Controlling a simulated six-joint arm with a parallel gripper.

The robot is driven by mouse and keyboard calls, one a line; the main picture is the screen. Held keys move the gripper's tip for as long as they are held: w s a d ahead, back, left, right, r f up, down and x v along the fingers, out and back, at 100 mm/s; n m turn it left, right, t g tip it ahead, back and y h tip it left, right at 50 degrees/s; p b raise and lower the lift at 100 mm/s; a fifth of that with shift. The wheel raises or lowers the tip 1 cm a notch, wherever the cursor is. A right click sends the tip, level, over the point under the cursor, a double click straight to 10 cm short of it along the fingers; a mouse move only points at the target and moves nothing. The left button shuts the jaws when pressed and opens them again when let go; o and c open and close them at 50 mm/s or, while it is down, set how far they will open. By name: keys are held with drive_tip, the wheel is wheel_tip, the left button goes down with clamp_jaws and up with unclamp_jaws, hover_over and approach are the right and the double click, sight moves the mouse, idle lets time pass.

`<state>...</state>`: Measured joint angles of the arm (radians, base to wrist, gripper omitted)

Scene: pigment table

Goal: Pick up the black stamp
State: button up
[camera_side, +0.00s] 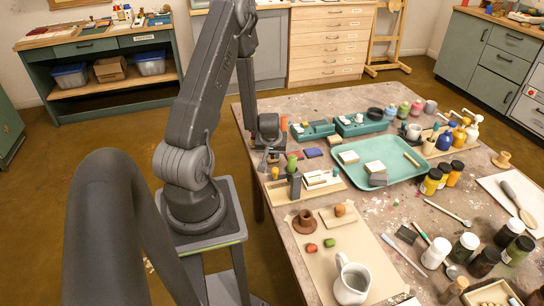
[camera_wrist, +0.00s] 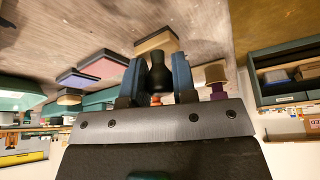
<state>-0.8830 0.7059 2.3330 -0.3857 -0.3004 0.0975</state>
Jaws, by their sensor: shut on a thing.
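The black stamp (camera_wrist: 158,74) is a dark, rounded piece between the two blue-grey fingers of my gripper (camera_wrist: 157,82) in the wrist view. The fingers are shut on it from both sides. In the side view my gripper (camera_side: 268,152) is at the near left edge of the table, and I cannot make out the stamp there. A small orange piece (camera_wrist: 156,100) shows just behind the stamp in the wrist view.
A tray of small pieces (camera_side: 325,190) and a dark grey block (camera_side: 295,186) stand close to my gripper. Ink pads (camera_side: 313,153) lie to its right. A teal tray (camera_side: 402,176) takes up the table's middle. A white jug (camera_side: 351,284) stands at the front.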

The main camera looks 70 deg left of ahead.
drive_tip(key=shift+s+d, duration=0.1)
drive_tip(key=shift+r, duration=4.95)
